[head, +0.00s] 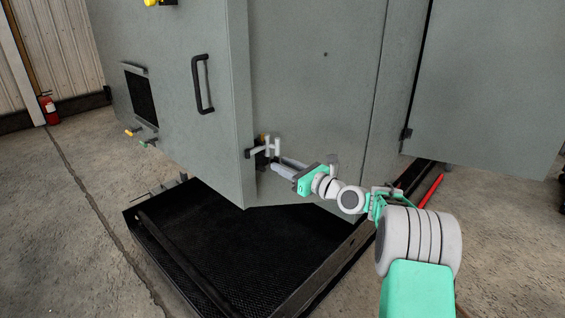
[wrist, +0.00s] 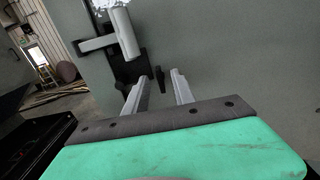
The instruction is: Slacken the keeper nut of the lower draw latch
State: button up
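The lower draw latch (head: 262,150) sits at the bottom corner of the grey enclosure, with pale levers and a dark body. In the wrist view its pale handle (wrist: 124,32) stands at the upper left, above a dark bracket (wrist: 130,70). A small dark upright piece (wrist: 161,82) shows between my finger lines; I cannot tell for sure whether it is the keeper nut. My gripper (head: 276,163) is just right of the latch, and in the wrist view (wrist: 160,77) its two fingers are apart. I see no contact with the dark piece.
The grey enclosure (head: 320,80) fills the middle, with a black door handle (head: 203,84). A black mesh tray (head: 215,250) lies on the floor below. An open panel (head: 490,90) stands at right. A fire extinguisher (head: 48,108) is far left. Concrete floor at left is clear.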

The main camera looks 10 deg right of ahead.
jog(key=shift+w+a, duration=0.2)
jog(key=shift+w, duration=0.1)
jog(key=shift+c, duration=0.3)
grip_shut()
